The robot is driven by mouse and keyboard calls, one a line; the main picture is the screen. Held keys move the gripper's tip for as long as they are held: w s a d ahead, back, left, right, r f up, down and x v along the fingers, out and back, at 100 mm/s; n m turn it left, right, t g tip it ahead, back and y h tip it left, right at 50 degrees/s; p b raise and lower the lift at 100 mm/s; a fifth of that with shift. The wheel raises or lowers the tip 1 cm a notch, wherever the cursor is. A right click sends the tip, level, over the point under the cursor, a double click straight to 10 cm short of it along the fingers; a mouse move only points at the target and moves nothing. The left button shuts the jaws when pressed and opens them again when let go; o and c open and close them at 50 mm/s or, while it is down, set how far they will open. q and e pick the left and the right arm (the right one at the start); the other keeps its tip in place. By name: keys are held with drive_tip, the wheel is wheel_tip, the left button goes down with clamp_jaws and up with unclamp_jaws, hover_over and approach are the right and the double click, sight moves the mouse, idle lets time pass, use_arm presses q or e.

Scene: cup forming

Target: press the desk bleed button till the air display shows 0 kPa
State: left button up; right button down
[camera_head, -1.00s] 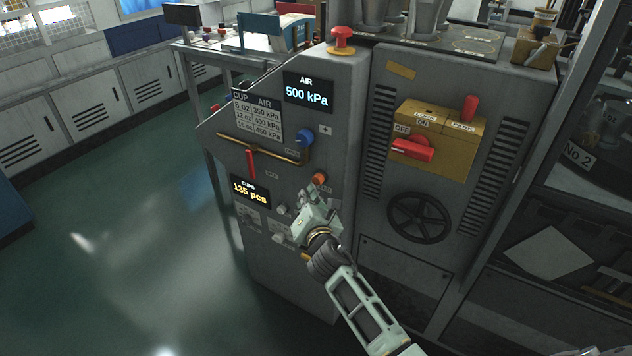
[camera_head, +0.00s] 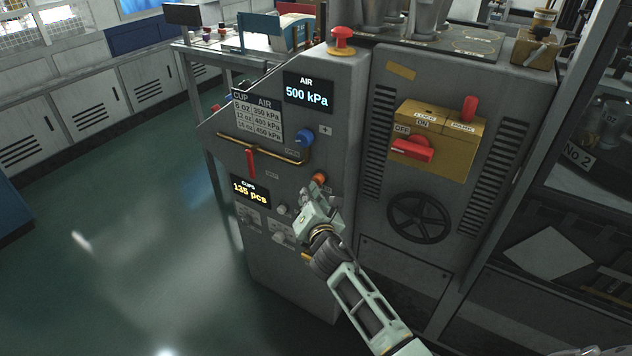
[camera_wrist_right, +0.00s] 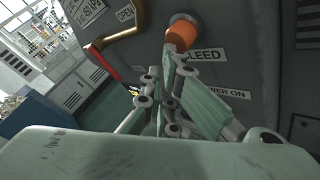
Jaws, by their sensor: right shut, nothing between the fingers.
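The orange bleed button (camera_head: 319,179) sticks out of the front of the grey desk, right of the cups display. In the right wrist view the orange button (camera_wrist_right: 181,34) sits above a partly covered label reading "LEED". The air display (camera_head: 307,91) reads 500 kPa. My right gripper (camera_head: 311,192) is shut and empty, just below and left of the button. In the wrist view its fingertips (camera_wrist_right: 170,52) overlap the button's lower left edge; I cannot tell whether they touch it. My left gripper is not in view.
A blue knob (camera_head: 305,137), a brass rail (camera_head: 262,151) and a red lever (camera_head: 251,163) are above and left. The cups display (camera_head: 250,191) reads 135 pcs. A red mushroom button (camera_head: 342,40) tops the desk. A yellow switch box (camera_head: 450,150) and handwheel (camera_head: 419,217) are right.

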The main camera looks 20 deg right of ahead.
drive_tip(key=shift+w+d, duration=0.3)
drive_tip(key=shift+d, duration=0.15)
idle(0.5)
drive_tip(key=shift+a, duration=0.1)
drive_tip(key=shift+s+a, duration=0.6)
drive_tip(key=shift+a, duration=0.05)
drive_tip(key=shift+s+a, duration=0.8)
drive_tip(key=shift+a, duration=0.2)
drive_tip(key=shift+s+a, duration=0.75)
drive_tip(key=shift+a, duration=0.25)
